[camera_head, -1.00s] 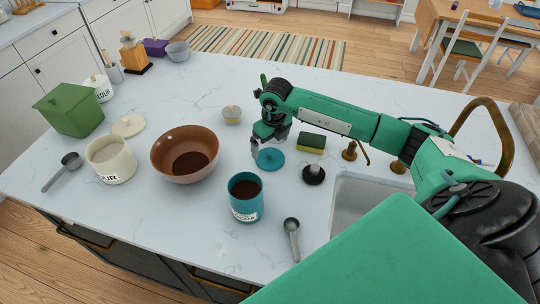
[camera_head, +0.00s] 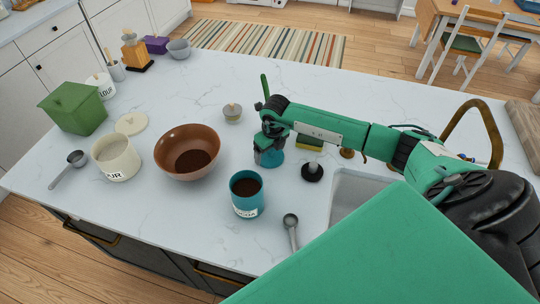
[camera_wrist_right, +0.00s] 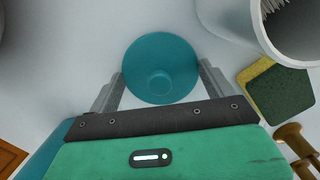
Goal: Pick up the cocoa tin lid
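The teal cocoa tin lid (camera_wrist_right: 160,62) lies flat on the white counter, with a round knob on top. In the head view the lid (camera_head: 270,160) is mostly hidden under my right gripper. My right gripper (camera_wrist_right: 160,80) is open, with its two fingers on either side of the lid's near part. I cannot tell whether the fingers touch it. The teal cocoa tin (camera_head: 247,205) stands uncovered nearby with brown powder inside. My left gripper is not in view.
A brown bowl (camera_head: 187,160) stands left of the lid. A sponge (camera_head: 309,143) and a dark round brush (camera_head: 312,173) lie close on the right, beside the sink (camera_head: 345,200). A measuring scoop (camera_head: 291,225) lies in front.

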